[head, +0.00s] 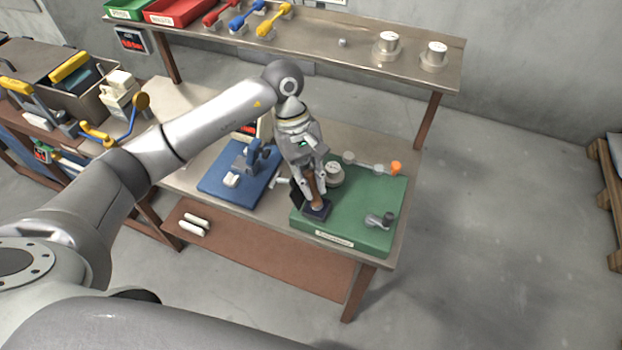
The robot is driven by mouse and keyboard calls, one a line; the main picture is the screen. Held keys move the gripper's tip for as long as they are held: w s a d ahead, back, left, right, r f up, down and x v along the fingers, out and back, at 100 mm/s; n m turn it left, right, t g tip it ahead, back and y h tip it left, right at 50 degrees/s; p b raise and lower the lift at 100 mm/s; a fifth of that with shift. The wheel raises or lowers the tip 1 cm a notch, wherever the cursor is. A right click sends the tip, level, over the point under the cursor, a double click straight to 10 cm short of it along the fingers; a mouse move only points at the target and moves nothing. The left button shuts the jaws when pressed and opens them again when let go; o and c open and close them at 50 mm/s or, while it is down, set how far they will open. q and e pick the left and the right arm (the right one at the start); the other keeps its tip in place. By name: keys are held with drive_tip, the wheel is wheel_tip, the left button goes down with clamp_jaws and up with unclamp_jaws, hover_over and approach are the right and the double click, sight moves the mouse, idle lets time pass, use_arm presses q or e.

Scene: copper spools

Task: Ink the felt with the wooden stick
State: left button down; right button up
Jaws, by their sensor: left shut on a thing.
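My left gripper (312,188) reaches down over the green mat (376,215) on the workbench. It is shut on a brown wooden stick (315,186), held roughly upright. The stick's lower end is at a small dark pad (318,211) near the front left of the mat, which looks like the felt in its case. A dark flap, perhaps an open lid, stands at the pad's left. I cannot tell whether the stick touches the pad. My right gripper is not in view.
A round gauge (334,174) stands just behind the gripper. An orange-ended rod (396,168) and a grey crank piece (380,219) are also on the mat. A blue board (218,186) with a fixture is at left. A raised shelf (345,60) runs along the back.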

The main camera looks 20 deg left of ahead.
sight(311, 175)
use_arm(q)
drive_tip(key=shift+p+v, duration=0.3)
drive_tip(key=shift+v, duration=0.55)
wheel_tip(311, 175, up, 2)
drive_tip(key=shift+s+d+r, duration=0.1)
drive_tip(key=shift+r, duration=0.05)
drive_tip(key=shift+r+p, duration=0.6)
drive_tip(key=shift+r, duration=0.95)
drive_tip(key=shift+d, duration=0.1)
